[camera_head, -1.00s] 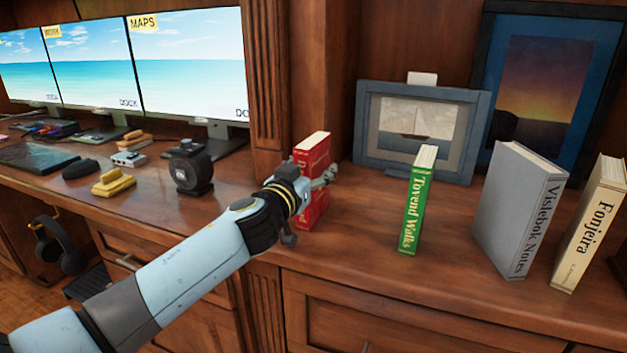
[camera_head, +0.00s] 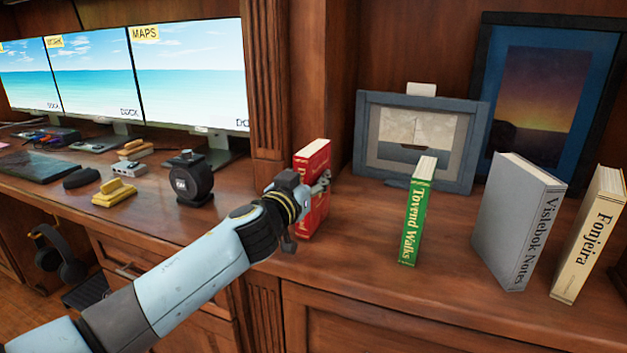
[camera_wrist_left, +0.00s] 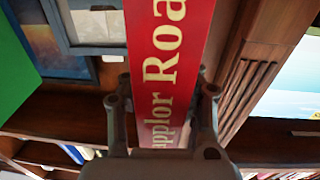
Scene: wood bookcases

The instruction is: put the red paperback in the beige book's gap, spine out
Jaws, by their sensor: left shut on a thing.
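The red paperback (camera_head: 314,158) stands upright near the wooden pillar, left of the green book. My left gripper (camera_head: 311,189) is shut on it, gripping around its lower middle. In the left wrist view the red paperback (camera_wrist_left: 170,60) shows gold lettering on its red face between my left gripper's fingers (camera_wrist_left: 160,105). Whether its bottom touches the desk is hard to tell. The beige book (camera_head: 589,236), "Fonjeira", stands upright at the far right. A narrow gap lies between it and the grey book (camera_head: 518,222). My right gripper is not in view.
A green book (camera_head: 416,212) stands alone between the red paperback and the grey book, with clear desk on both sides. A grey-framed picture (camera_head: 418,140) and a dark-framed picture (camera_head: 548,100) lean behind. A black round device (camera_head: 192,180) stands left of the pillar.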

